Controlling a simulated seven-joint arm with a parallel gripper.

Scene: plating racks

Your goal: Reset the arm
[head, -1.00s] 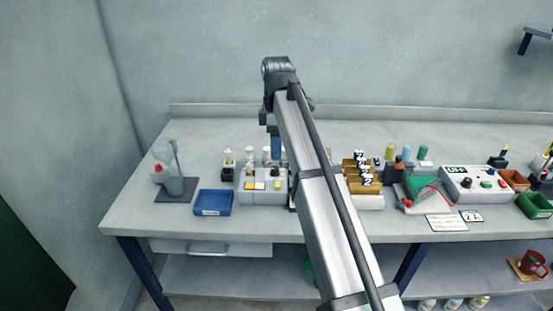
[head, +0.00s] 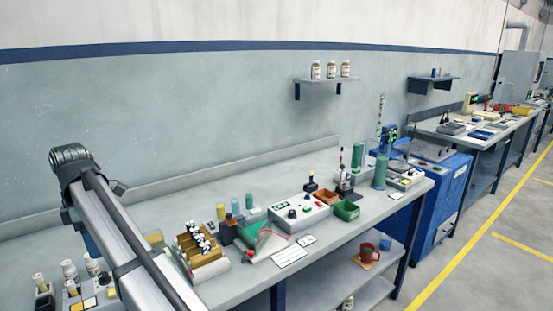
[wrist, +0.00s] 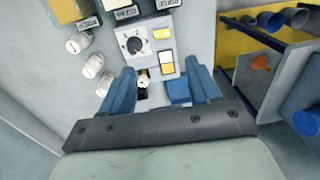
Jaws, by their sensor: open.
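My gripper (wrist: 160,78) is open, its two blue fingers apart above a grey unit (wrist: 135,70) with a dial and yellow and white switches. A small pale round piece shows between the fingers in the wrist view; I cannot tell whether it touches them. Nothing is clearly held. In the head view my arm comes up from the bottom left, and the gripper hangs behind it, mostly hidden. The grey unit also shows there at the lower left (head: 90,303), partly cut off by the frame and my arm.
White-capped bottles (head: 70,269) stand beside the unit. To its right are a rack of yellow-brown panels (head: 210,268), a green-and-red wedge-shaped item (head: 265,246), a white control box (head: 300,215), and orange (head: 325,197) and green (head: 346,210) bins. The bench's front strip has free room.

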